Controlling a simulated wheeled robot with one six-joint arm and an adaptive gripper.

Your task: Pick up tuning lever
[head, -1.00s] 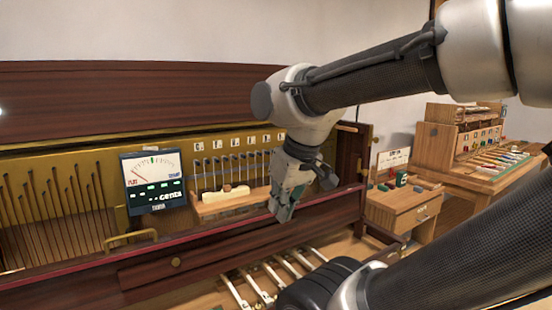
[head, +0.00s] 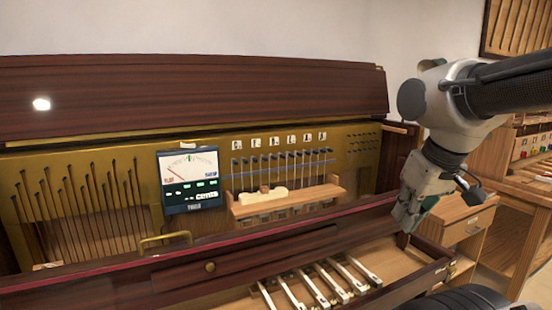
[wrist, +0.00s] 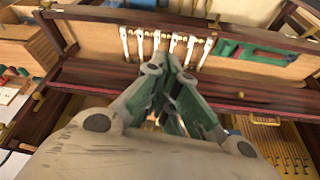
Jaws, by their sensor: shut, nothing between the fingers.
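I cannot pick out the tuning lever with certainty. In the wrist view a green piece with dark red parts (wrist: 262,52) lies in the wooden tray, right of the white levers; it is too blurred to name. The head view does not show it clearly. My gripper (head: 407,214) hangs over the right end of the piano's front ledge. In the wrist view my gripper (wrist: 173,68) has its fingers together and empty, in front of the row of white levers (wrist: 165,45).
A tuning meter (head: 188,180) stands in front of the gold plate. A small wooden shelf (head: 290,205) hangs below the row of pins. A brass handle (head: 165,240) rises from the ledge (head: 120,268). A wooden cabinet (head: 462,222) stands at the right.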

